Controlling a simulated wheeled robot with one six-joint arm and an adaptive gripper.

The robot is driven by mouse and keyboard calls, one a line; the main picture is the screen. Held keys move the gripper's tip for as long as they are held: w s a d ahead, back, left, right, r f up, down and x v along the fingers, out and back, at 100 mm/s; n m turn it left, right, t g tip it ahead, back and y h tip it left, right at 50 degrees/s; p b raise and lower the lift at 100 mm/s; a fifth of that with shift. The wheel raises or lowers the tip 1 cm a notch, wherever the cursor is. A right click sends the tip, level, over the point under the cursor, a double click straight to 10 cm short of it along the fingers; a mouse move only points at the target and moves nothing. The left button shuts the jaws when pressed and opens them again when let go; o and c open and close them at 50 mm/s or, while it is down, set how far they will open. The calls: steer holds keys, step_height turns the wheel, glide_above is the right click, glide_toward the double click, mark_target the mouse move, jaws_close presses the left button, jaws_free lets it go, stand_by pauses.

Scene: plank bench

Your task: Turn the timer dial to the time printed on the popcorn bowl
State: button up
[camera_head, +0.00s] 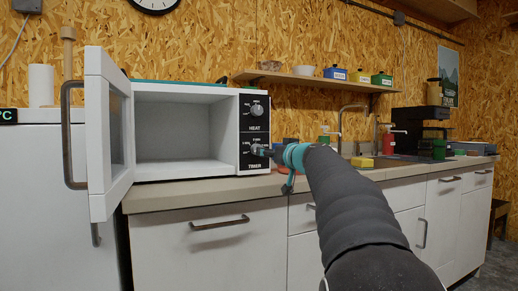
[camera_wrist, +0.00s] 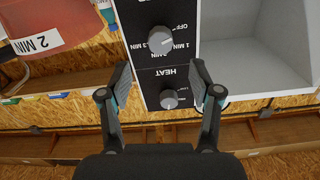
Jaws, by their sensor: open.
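The white microwave (camera_head: 180,178) stands on the counter with its door (camera_head: 97,135) swung open to the left. Its black panel carries the heat dial (camera_head: 256,108) above and the timer dial (camera_head: 257,150) below. In the wrist view the panel appears upside down, with the timer dial (camera_wrist: 160,38) near the top; I cannot tell its exact setting. My gripper (camera_head: 274,152) is in front of the timer dial, apart from it as far as I can tell. In the wrist view my gripper (camera_wrist: 161,76) is open and empty. A reddish bowl (camera_wrist: 75,55) shows a label reading "2 MIN".
The counter (camera_head: 165,200) runs right past a sink tap (camera_head: 341,125), a yellow sponge (camera_head: 362,162) and a black coffee machine (camera_head: 412,125). A shelf (camera_head: 310,80) with small boxes hangs above. The microwave's inside is empty.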

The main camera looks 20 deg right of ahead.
steer(key=w+p, duration=0.2)
steer(key=w, duration=0.6)
steer(key=shift+w+a+p, duration=0.1)
steer(key=shift+a+p, duration=0.05)
steer(key=shift+p, duration=0.25)
steer(key=shift+c, duration=0.2)
steer(key=c, duration=1.1)
